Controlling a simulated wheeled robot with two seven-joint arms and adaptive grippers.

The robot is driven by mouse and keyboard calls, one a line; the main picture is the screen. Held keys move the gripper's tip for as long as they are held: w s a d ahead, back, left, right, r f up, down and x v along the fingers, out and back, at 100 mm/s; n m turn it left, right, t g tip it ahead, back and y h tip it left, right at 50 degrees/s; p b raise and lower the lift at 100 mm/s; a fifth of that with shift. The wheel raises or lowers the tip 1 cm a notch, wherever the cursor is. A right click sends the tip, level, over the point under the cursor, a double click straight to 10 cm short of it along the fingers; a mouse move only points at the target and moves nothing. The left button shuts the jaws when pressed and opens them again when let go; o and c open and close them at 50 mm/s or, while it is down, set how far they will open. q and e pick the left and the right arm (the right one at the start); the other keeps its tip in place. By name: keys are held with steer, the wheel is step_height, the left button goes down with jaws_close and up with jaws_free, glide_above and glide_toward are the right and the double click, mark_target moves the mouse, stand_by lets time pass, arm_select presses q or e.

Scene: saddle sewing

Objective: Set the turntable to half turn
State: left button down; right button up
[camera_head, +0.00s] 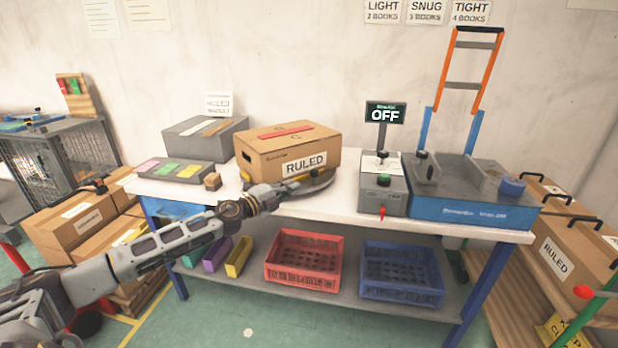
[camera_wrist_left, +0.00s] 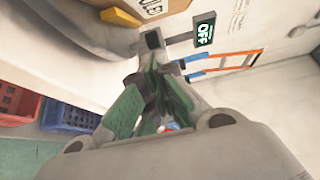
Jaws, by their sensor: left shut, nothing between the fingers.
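The turntable (camera_head: 318,184) is a grey round disc on the white bench, with its right edge showing from under a brown carton (camera_head: 262,160) labelled RULED. The carton's label faces front right. In the left wrist view the turntable (camera_wrist_left: 72,30) is a grey curved rim at the upper left. My left gripper (camera_head: 292,188) is shut and empty, close beside the turntable's front edge. In the left wrist view its green-padded fingers (camera_wrist_left: 153,88) come together to the right of the rim; I cannot tell whether they touch it. My right gripper is not in view.
A grey control box (camera_head: 384,188) with a red lever stands right of the turntable, under a sign (camera_head: 385,113) reading OFF. A blue machine (camera_head: 470,208) stands further right. A grey tray (camera_head: 178,170) lies left. Red (camera_head: 305,257) and blue (camera_head: 402,273) crates sit below.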

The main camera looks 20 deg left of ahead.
arm_select(q)
steer(key=shift+x, duration=0.9)
steer(key=shift+w+d+p, duration=0.1)
steer(key=shift+w+p, duration=0.25)
steer(key=shift+w, duration=0.15)
steer(key=shift+w+d, duration=0.2)
steer(key=shift+w, duration=0.35)
steer(key=shift+w+d, duration=0.2)
steer(key=shift+w, duration=0.4)
steer(key=shift+p+x, duration=0.3)
steer(key=shift+x, duration=0.85)
steer(key=shift+w+d, duration=0.25)
steer(key=shift+w, duration=0.45)
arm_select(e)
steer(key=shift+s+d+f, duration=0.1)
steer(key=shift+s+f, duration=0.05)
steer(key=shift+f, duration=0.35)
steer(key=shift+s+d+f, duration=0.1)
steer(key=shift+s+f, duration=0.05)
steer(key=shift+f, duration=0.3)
arm_select(q)
steer(key=shift+w, duration=0.1)
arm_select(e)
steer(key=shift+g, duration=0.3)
